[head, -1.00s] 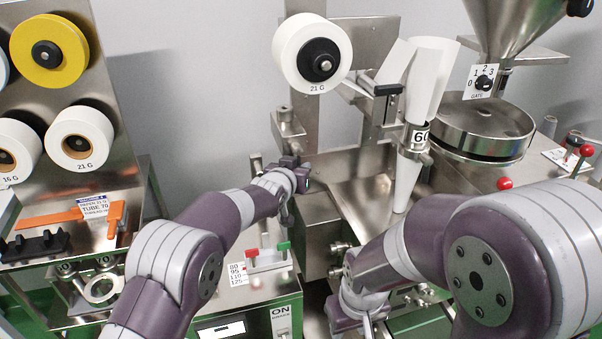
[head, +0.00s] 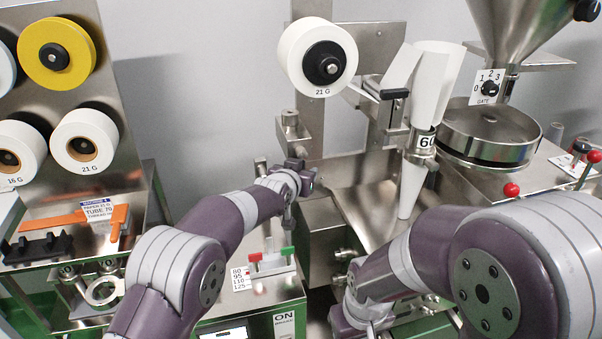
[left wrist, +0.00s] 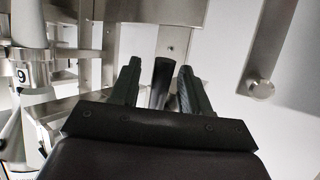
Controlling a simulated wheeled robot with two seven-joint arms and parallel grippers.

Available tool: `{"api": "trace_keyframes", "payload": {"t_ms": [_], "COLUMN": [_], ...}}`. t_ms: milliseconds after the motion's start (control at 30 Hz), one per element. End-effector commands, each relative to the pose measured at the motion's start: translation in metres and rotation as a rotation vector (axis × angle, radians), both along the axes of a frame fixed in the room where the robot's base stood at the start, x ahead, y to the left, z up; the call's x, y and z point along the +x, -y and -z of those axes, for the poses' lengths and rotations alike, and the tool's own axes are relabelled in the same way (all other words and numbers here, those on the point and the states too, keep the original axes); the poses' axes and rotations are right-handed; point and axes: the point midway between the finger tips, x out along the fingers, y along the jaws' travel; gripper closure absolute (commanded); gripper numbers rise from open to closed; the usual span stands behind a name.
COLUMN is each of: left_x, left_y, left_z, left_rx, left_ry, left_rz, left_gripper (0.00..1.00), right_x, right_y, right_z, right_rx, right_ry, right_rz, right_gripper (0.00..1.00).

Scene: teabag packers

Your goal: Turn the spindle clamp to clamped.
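The mounted white paper reel marked 21 G (head: 295,52) hangs at upper centre in the head view. The round black hub with a bright centre (head: 323,62) on its face appears to be the spindle clamp; its setting cannot be read. My left gripper (head: 303,170) is below the reel, in front of the steel machine, and clear of the hub. In the left wrist view my left gripper (left wrist: 160,82) has its fingers apart. A dark upright bar (left wrist: 161,78) shows between them; I cannot tell what it is or whether they touch it. My right gripper is mostly hidden at the bottom edge.
A steel post (head: 292,130) stands just above my left gripper. The paper forming tube (head: 412,185) and hopper (head: 515,35) are to the right. Spare reels (head: 57,52) hang at left.

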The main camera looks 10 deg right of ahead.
Motion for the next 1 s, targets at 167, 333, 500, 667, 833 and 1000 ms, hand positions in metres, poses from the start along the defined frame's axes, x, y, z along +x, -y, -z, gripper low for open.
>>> {"api": "trace_keyframes", "payload": {"t_ms": [167, 333, 500, 667, 833, 1000], "left_x": [-0.007, -0.032, -0.067, -0.092, -0.102, -0.102], "left_y": [-0.005, -0.019, -0.041, -0.056, -0.061, -0.062], "left_z": [-0.003, -0.013, -0.028, -0.040, -0.045, -0.046], "left_rx": [-0.001, -0.002, -0.002, -0.001, 0.000, 0.000], "left_ry": [0.001, 0.003, 0.003, 0.002, 0.000, 0.000], "left_rz": [0.000, 0.000, 0.000, 0.000, 0.000, 0.000], "left_gripper": [0.53, 0.53, 0.53, 0.53, 0.53, 0.53], "right_x": [0.000, 0.000, 0.000, 0.000, 0.000, 0.000], "right_y": [0.000, 0.000, 0.000, 0.000, 0.000, 0.000], "right_z": [0.005, 0.017, 0.031, 0.038, 0.039, 0.038], "right_rx": [0.000, 0.000, 0.000, 0.000, 0.000, 0.000], "right_ry": [0.000, 0.000, 0.000, 0.000, 0.000, 0.000], "right_rz": [0.000, 0.000, 0.000, 0.000, 0.000, 0.000], "right_gripper": [0.57, 0.57, 0.57, 0.57, 0.57, 0.57]}}
